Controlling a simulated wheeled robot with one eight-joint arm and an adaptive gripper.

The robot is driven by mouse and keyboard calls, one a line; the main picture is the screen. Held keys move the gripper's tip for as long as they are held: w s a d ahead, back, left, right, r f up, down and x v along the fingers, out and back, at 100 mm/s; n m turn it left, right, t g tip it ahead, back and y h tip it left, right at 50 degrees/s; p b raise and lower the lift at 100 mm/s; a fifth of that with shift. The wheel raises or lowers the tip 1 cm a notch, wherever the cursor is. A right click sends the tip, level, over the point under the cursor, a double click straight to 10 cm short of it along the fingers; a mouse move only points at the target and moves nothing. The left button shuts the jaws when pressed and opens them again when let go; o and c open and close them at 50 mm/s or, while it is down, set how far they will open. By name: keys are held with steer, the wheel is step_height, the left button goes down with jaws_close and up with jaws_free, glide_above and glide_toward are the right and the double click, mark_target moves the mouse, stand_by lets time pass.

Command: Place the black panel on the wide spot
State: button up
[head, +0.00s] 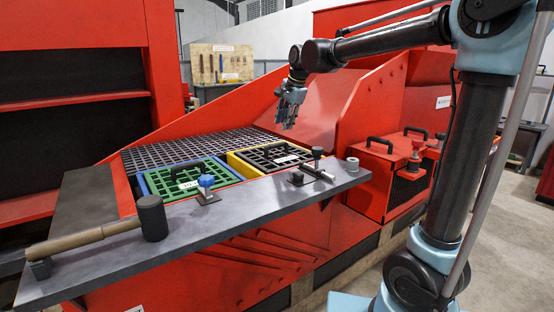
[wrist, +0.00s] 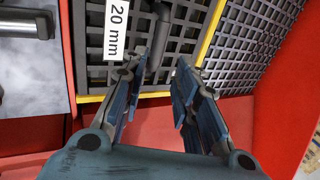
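The black panel (head: 262,162) is a dark grid with a white label and a handle. It lies inside the yellow frame (head: 237,166), right of the green panel (head: 168,181). In the wrist view the black panel (wrist: 185,22) shows a "20 mm" label (wrist: 117,27) and its dark handle (wrist: 158,40). My gripper (head: 288,124) is above and behind the black panel, pointing down. In the wrist view my gripper (wrist: 164,62) has its fingers apart and nothing held between them, with the handle in line beyond the tips. I cannot tell which place is the wide spot.
The green panel lies in a blue frame (head: 146,187). A large grey grid (head: 195,147) lies behind both. A grey shelf (head: 110,262) in front carries a mallet (head: 152,217), a blue-knobbed clamp (head: 206,187) and a black clamp (head: 317,160). A red sloped wall stands behind my gripper.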

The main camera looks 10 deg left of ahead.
mark_target(277, 145)
steer(key=x, duration=1.2)
steer(key=shift+s+a+f, duration=0.1)
steer(key=shift+f, duration=0.1)
jaws_close()
